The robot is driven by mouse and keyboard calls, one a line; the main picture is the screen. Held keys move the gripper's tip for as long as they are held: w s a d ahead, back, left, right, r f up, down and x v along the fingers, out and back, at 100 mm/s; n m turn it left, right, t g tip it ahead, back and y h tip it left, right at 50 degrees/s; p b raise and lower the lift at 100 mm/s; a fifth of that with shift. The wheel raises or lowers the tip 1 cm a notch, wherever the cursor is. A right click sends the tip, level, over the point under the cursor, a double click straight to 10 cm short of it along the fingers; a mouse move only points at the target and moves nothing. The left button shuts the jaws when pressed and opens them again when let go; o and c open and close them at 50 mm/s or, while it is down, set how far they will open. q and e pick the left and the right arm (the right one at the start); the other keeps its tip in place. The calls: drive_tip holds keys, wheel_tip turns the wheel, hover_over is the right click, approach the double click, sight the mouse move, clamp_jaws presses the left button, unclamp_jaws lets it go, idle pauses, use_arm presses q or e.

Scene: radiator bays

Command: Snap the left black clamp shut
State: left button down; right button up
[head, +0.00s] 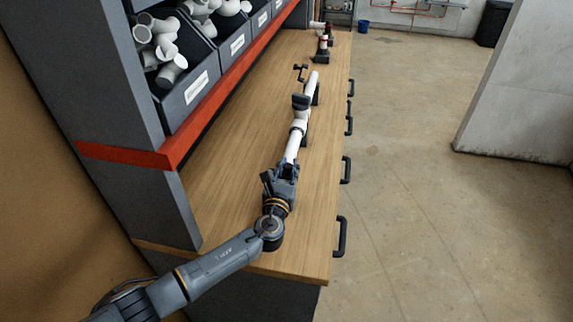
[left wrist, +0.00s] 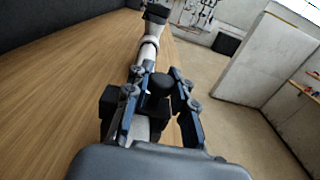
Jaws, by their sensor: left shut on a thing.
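A white pipe (head: 291,148) runs lengthwise above the wooden bench on black supports; it also shows in the left wrist view (left wrist: 149,48). My left gripper (head: 283,172) is at the near end of the pipe, with its fingers (left wrist: 161,92) closed around part of a black clamp (left wrist: 108,104). A dark rounded part of the clamp (left wrist: 160,84) shows between the fingers. The gripper hides much of this clamp, so I cannot tell whether it is fully shut. Another black clamp (head: 300,102) sits farther along the pipe. My right gripper is not in view.
Dark bins (head: 190,92) with white pipe fittings stand on a red-edged shelf above the bench's left side. A small black part (head: 300,72) and a dark fixture (head: 322,48) are farther back. Bare wooden bench top (head: 225,190) lies left of the pipe.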

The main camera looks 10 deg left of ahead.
use_arm(q)
drive_tip(key=shift+s+f, duration=0.15)
drive_tip(key=shift+f, duration=0.2)
drive_tip(key=c, duration=1.4)
unclamp_jaws()
drive_tip(key=shift+o, duration=1.4)
drive_tip(key=shift+r, duration=0.25)
drive_tip(key=s, duration=1.2)
drive_tip(key=shift+a, duration=0.2)
